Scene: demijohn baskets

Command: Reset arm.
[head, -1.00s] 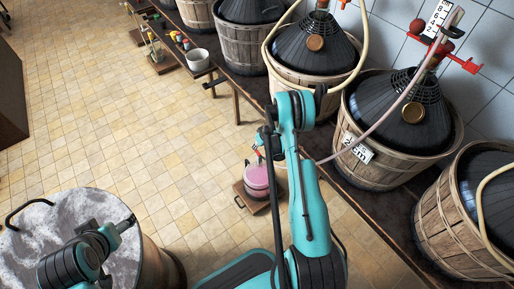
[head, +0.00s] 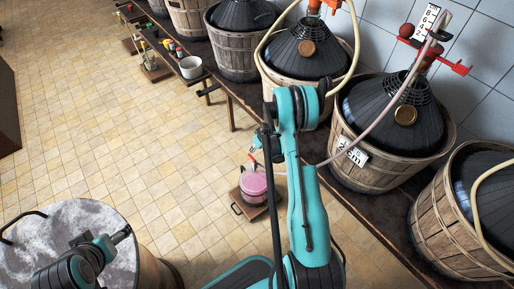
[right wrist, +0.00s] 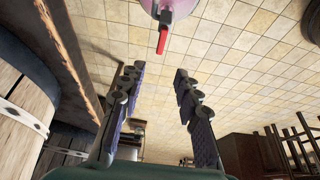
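Demijohns in wooden baskets (head: 385,130) line the dark bench (head: 335,185) on the right. A pink vessel (head: 253,184) stands on a small wooden board on the floor. A white pot (head: 190,67) stands farther back. The tiled floor (head: 110,120) is largely clear.

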